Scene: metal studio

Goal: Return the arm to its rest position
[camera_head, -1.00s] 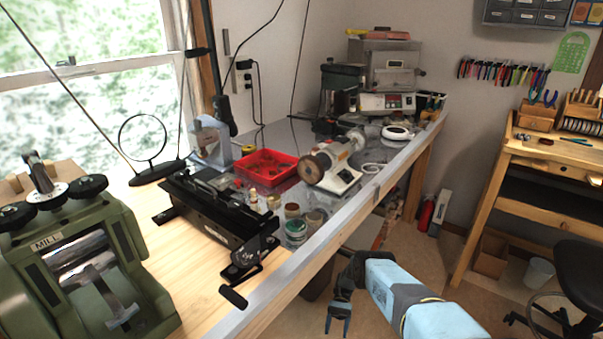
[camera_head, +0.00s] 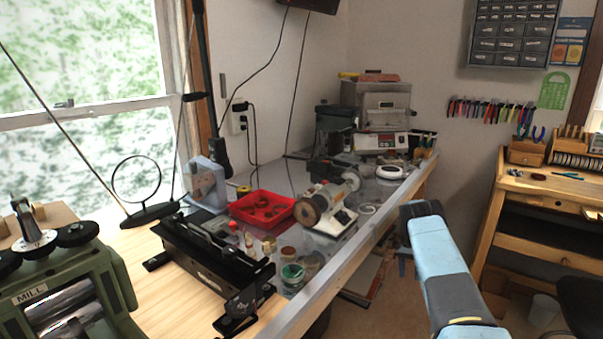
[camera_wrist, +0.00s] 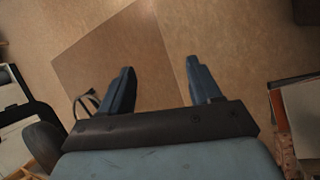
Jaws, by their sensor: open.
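My arm (camera_head: 440,270) is light blue with dark bands and rises from the lower right of the head view, to the right of the long bench. In the wrist view my gripper (camera_wrist: 158,66) is open. Its two dark blue fingers stand apart with nothing between them, over bare brown floor. In the head view the gripper is mostly hidden behind the arm, with only a small bluish part showing below it.
The metal-topped bench (camera_head: 300,310) runs close along the arm's left. A wooden workbench (camera_head: 530,228) and dark stool (camera_head: 580,300) stand right. Floor lies between.

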